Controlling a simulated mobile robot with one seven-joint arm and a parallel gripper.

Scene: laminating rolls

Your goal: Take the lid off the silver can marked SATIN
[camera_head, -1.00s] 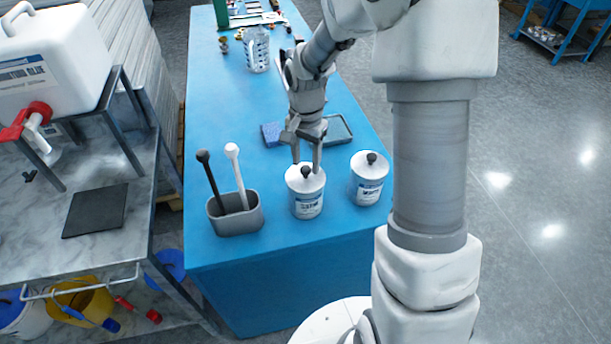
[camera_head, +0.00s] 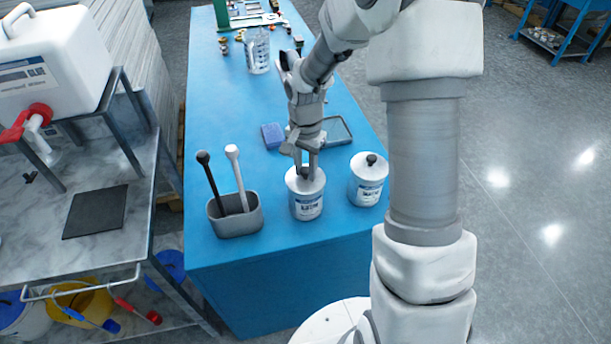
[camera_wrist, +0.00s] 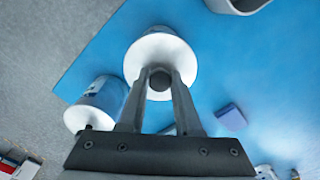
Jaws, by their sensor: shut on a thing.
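Two pale silver-white cans with dark-knobbed lids stand near the front of the blue table. The left can (camera_head: 306,205) is under my gripper (camera_head: 305,174); its label is too blurred to read for certain. My gripper is shut on the dark knob of its lid (camera_head: 293,182), and the lid appears seated on the can. In the wrist view the fingers (camera_wrist: 160,74) close on the knob (camera_wrist: 159,82) in the middle of the round lid (camera_wrist: 150,52). The right can (camera_head: 368,186) stands apart with its lid on; its label is also unclear.
A grey holder (camera_head: 236,224) with a black and a white handled tool stands left of the cans. A blue block (camera_head: 272,136) and a shallow tray (camera_head: 338,131) lie behind. A wire-like clear container (camera_head: 258,52) stands farther back. The table front is clear.

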